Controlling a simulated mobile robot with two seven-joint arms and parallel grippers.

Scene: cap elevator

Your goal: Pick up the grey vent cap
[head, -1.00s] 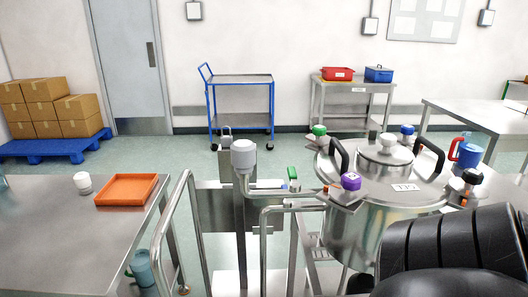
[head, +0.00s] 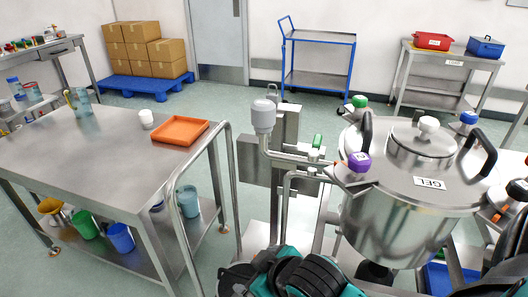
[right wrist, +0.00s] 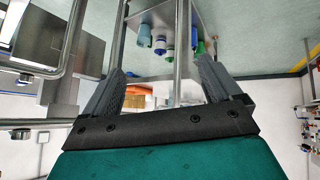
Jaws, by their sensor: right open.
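The grey vent cap (head: 264,117) is a rounded grey cylinder on top of a bent steel pipe, left of the large steel vessel in the head view. My right arm, black and teal, shows at the bottom of the head view, below and in front of the cap; its fingertips are not clear there. In the right wrist view my right gripper (right wrist: 160,78) has its two dark fingers spread apart, with nothing held between them. I cannot make out the cap in that view. My left gripper is not in view.
A steel vessel (head: 405,212) with black handles stands right of the cap, a purple-topped fitting (head: 359,162) on its near left. Curved steel rails (head: 231,180) stand left of the cap. A steel table (head: 70,152) carries an orange tray (head: 180,131) and a white cap (head: 146,119).

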